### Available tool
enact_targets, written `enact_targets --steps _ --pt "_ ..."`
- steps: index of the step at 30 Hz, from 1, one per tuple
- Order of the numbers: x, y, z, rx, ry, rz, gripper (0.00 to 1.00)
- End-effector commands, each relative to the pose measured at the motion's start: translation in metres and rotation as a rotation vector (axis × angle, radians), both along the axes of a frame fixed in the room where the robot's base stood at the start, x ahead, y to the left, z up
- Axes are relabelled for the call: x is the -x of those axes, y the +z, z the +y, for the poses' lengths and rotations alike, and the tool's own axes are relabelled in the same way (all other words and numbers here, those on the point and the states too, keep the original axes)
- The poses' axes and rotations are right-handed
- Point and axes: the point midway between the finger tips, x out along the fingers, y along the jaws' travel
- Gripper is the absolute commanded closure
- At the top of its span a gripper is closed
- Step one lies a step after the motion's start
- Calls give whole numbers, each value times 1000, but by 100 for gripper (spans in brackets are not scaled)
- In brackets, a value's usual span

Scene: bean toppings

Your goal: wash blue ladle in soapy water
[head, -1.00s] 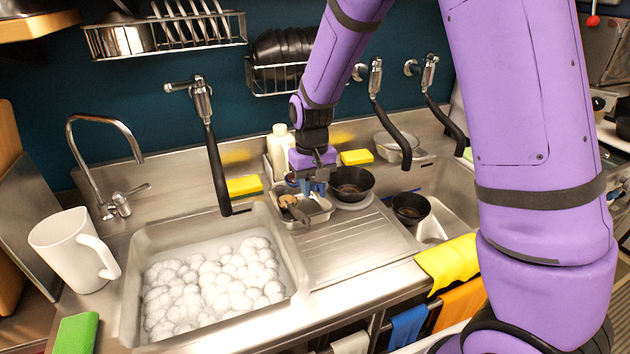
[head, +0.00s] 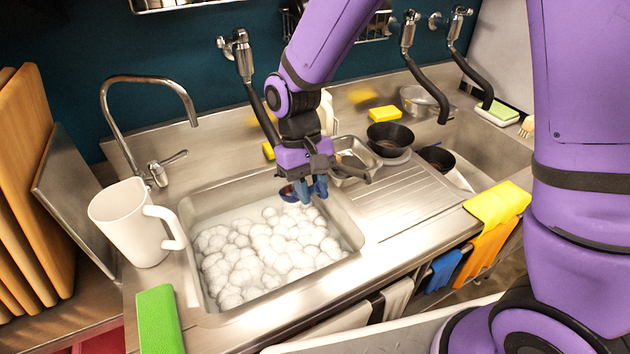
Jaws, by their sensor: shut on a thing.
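The left sink basin (head: 190,262) holds water covered with white soap foam (head: 265,255). My gripper (head: 312,188) is above the back right part of this basin, pointing down. It is shut on the blue ladle (head: 290,194). The ladle's small dark blue bowl shows left of the fingers, just over the foam. Its handle is mostly hidden by the gripper, and I cannot tell whether the ladle touches the water.
A metal tray (head: 348,172) and a black bowl (head: 390,138) stand behind the ribbed drainboard (head: 415,205). A white pitcher (head: 122,225) and a green sponge (head: 158,320) are left of the basin. A tall curved faucet (head: 150,82) and a hanging black hose tap (head: 262,115) stand behind it.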

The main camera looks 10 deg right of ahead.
Motion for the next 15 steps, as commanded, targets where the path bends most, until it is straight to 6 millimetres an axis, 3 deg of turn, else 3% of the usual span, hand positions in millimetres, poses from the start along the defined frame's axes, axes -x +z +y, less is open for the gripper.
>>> enact_targets --steps 15 --pt "0 -51 0 1 -2 1 100"
